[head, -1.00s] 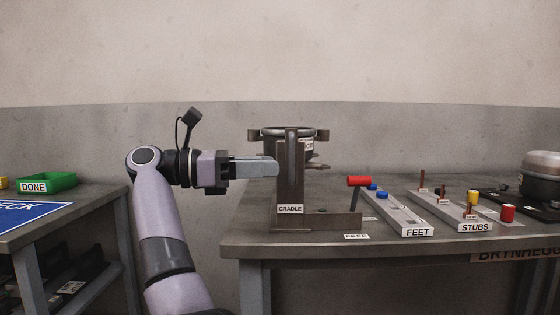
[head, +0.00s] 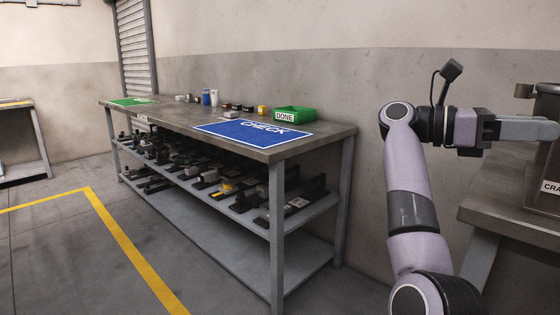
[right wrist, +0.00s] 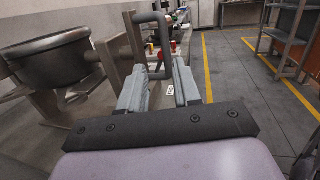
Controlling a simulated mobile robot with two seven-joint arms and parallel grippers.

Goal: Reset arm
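My right gripper (head: 552,129) comes in at the right of the head view, its grey fingers pointing right at the cradle (head: 545,165), which is cut off by the picture edge. In the right wrist view the two fingers of my right gripper (right wrist: 160,76) are apart. A grey bent bar (right wrist: 141,45) of the cradle stands at the gap between the fingertips; I cannot tell whether they touch it. A dark round vessel (right wrist: 45,65) sits at the left of that view. My left gripper is not in view.
A long workbench (head: 335,130) stands at the left with a blue CHECK mat (head: 250,132), a green DONE tray (head: 295,114) and several small items. Its shelves hold dark parts. Yellow lines (head: 130,245) mark open floor at front left.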

